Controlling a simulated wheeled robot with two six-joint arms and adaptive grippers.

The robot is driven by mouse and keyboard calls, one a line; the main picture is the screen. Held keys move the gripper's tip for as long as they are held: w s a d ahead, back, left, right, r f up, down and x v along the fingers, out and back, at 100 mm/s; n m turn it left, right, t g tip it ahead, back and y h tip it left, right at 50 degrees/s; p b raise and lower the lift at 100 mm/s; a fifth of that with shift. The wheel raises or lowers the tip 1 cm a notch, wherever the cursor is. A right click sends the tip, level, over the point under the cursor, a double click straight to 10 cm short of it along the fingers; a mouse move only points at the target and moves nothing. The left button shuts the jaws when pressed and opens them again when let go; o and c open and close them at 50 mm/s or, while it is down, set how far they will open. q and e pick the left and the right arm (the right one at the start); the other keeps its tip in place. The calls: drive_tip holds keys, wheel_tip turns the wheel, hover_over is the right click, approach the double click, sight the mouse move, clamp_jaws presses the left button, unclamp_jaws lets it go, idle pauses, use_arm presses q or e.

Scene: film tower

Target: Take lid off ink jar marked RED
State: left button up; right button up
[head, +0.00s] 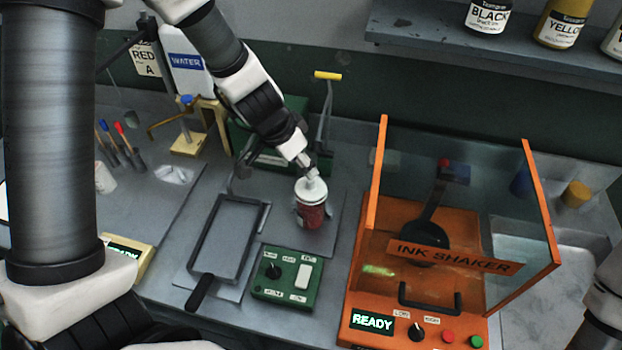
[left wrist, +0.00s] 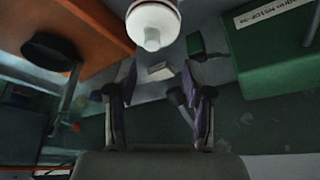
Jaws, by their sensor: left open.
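The ink jar (head: 311,214) is dark red with a white lid (head: 312,188) on it. It stands upright on a grey plate on the bench, right of the framed screen; its lettering is too small to read. The left gripper (head: 312,172) is just above and behind the lid in the head view. In the left wrist view the white lid (left wrist: 153,24) with its raised knob shows at the top, beyond the open, empty fingers of the left gripper (left wrist: 158,72). The right gripper is not in view.
The orange ink shaker (head: 455,255) with clear panels stands close right of the jar. A green control box (head: 287,278) and a framed screen (head: 226,238) lie in front and left. A green box (head: 268,140) is behind. A shelf (head: 420,45) holds black and yellow ink jars.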

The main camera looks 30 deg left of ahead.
sight(309, 181)
use_arm(q)
drive_tip(key=shift+s+d+f+b, duration=0.35)
drive_tip(key=shift+f+b, duration=0.2)
drive_tip(key=shift+s+d+f+b, duration=0.3)
drive_tip(key=shift+d+f+b, duration=0.05)
drive_tip(key=shift+f+b, duration=0.2)
drive_tip(key=w+f, duration=0.1)
drive_tip(key=f+b, duration=0.1)
drive_tip(key=w+f+b, duration=0.1)
drive_tip(key=shift+w+a+f, duration=0.1)
drive_tip(key=shift+w+f, duration=0.2)
drive_tip(key=shift+f, duration=0.1)
drive_tip(key=shift+w+r, duration=0.1)
drive_tip(key=shift+s+r, duration=0.15)
drive_tip(key=shift+s, duration=0.05)
drive_tip(key=shift+s+d+r, duration=0.15)
drive_tip(key=shift+s+d, duration=0.05)
drive_tip(key=shift+s, duration=0.05)
drive_tip(key=c, duration=0.3)
drive_tip(key=shift+s, duration=0.1)
drive_tip(key=c, duration=0.6)
drive_tip(key=shift+a, duration=0.1)
clamp_jaws()
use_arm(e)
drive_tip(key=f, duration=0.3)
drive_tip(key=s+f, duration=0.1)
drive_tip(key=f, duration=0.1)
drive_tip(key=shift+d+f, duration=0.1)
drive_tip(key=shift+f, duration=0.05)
